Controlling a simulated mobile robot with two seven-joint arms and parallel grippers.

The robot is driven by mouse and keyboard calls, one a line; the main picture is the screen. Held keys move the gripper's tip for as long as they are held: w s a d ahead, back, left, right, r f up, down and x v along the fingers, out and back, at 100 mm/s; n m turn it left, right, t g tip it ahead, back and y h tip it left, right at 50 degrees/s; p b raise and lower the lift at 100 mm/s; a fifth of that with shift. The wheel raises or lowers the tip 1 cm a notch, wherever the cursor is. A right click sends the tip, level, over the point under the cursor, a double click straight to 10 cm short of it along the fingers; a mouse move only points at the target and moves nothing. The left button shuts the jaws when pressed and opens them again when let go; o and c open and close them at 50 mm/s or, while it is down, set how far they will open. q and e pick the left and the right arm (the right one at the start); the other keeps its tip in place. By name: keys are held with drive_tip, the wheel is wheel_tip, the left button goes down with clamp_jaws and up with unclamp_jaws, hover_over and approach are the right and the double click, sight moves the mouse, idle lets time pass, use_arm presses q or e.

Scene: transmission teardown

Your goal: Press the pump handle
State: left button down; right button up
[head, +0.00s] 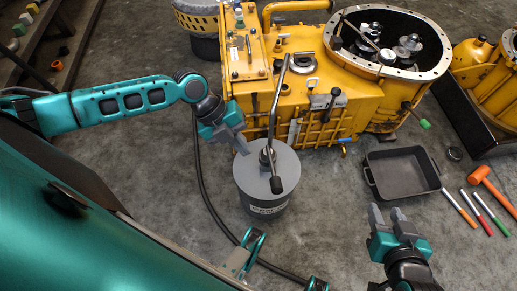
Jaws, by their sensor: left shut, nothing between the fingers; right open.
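The grey pump (264,198) stands upright on the concrete floor in the middle of the head view, with a label on its front. Its pump handle (276,121) is a long metal lever rising from the lid, with a black grip at its lower end. My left gripper (243,150) is shut and empty, just left of the handle above the lid's left edge. I cannot tell whether it touches the lid or handle. My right gripper (388,212) is open and empty, low at the right, apart from the pump.
A yellow transmission housing (350,112) stands behind the pump. A black tray (402,173) lies right, with an orange mallet (479,173) and several coloured marker-like tools (461,208) beside it. A dark hose (203,188) curves left of the pump. Floor between pump and tray is clear.

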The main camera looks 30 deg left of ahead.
sight(273, 181)
use_arm(q)
drive_tip(key=b+x, duration=0.3)
drive_tip(key=x, duration=1)
drive_tip(key=shift+f, duration=0.2)
drive_tip(key=shift+f, duration=0.1)
